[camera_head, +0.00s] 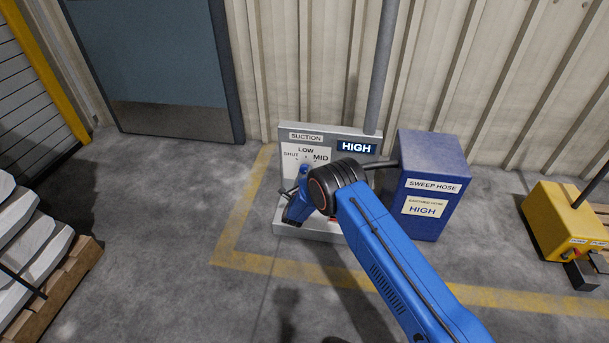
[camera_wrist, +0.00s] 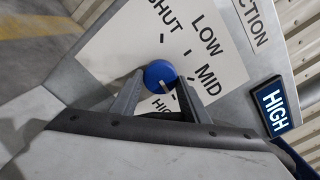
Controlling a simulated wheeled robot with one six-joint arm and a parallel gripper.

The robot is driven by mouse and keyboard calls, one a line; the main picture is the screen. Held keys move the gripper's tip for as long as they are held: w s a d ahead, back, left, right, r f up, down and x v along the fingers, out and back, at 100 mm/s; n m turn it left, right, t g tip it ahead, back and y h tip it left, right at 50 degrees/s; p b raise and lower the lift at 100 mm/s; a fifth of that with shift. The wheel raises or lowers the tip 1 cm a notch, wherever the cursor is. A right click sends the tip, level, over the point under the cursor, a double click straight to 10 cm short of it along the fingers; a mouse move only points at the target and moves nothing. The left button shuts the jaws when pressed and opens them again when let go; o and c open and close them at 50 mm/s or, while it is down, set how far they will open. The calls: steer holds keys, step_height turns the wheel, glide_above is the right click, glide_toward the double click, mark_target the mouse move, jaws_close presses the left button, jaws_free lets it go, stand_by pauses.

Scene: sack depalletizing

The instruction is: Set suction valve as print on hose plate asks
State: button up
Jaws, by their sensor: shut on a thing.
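The round blue valve knob (camera_wrist: 157,70) sits on the white dial plate (camera_wrist: 120,50), marked SHUT, LOW, MID and HIGH. My gripper (camera_wrist: 161,79) is shut on the knob, one finger on each side. A white line on the knob points towards the partly hidden HIGH mark in the wrist view. The dark display (camera_head: 357,146) beside the dial reads HIGH; it also shows in the wrist view (camera_wrist: 272,106). The hose plate (camera_head: 425,206) on the blue box reads HIGH under a small line of print too fine to read. My arm hides the lower dial in the head view.
The blue SWEEP HOSE box (camera_head: 415,160) stands right of the grey suction panel (camera_head: 350,132). A grey pipe (camera_head: 381,65) rises behind. A yellow box (camera_head: 560,220) is far right. A pallet (camera_head: 55,290) with pale sacks is at left. Floor between is clear.

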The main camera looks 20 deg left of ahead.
steer(key=shift+d+f+m, duration=0.1)
steer(key=shift+f+m, duration=0.1)
steer(key=shift+m, duration=0.2)
steer(key=o, duration=1.1)
steer(key=shift+c, duration=0.2)
steer(key=shift+r, duration=0.1)
steer(key=v, duration=1.7)
steer(key=shift+s, duration=0.25)
steer(key=shift+w, duration=0.1)
